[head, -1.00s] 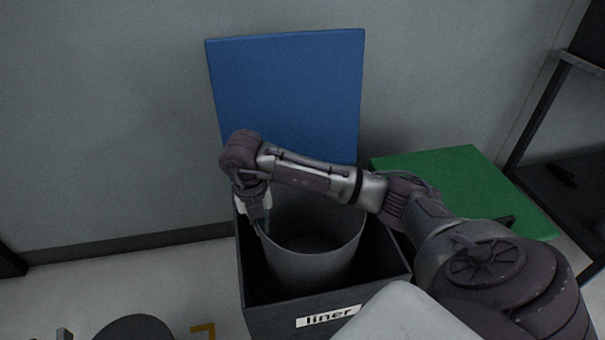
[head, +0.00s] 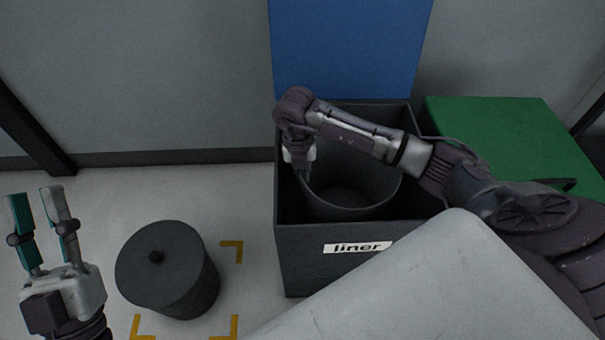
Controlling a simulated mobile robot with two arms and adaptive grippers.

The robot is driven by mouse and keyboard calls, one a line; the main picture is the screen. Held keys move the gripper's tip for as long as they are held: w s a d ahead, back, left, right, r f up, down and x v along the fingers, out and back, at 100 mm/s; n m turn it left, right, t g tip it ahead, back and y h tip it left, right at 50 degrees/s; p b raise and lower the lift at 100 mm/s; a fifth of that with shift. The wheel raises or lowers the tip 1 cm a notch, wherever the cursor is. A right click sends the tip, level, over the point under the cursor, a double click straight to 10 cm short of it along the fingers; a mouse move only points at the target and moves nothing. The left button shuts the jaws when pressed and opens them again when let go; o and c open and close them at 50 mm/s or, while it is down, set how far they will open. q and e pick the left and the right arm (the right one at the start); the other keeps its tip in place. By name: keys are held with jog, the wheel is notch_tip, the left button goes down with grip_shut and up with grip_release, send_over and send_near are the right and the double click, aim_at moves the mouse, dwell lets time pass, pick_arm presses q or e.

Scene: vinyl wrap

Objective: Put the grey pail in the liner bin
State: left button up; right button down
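The grey pail (head: 350,212) is upright inside the mouth of the dark liner bin (head: 308,262), which has a "liner" label on its front. Its lower part is hidden by the bin's front wall, so I cannot tell whether it rests on the bottom. The bin's blue lid (head: 350,45) stands open at the back. My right gripper (head: 304,178) points down at the pail's left rim and appears closed on it, though the fingertips are partly hidden. My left gripper (head: 34,192) is open and empty, fingers up, at the lower left.
A dark round lidded container (head: 165,268) with a knob stands on the floor left of the bin, among yellow corner marks (head: 233,248). A green-lidded bin (head: 510,140) is right of the liner bin. A wall runs behind. Floor at left is partly clear.

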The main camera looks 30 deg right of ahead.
pick_arm(q)
jog(key=shift+y, duration=0.3)
pick_arm(e)
jog(key=c, duration=1.3)
grip_release()
pick_arm(q)
jog(key=shift+s+r, duration=0.15)
jog(key=shift+r, duration=0.05)
pick_arm(e)
jog(key=shift+r, duration=0.1)
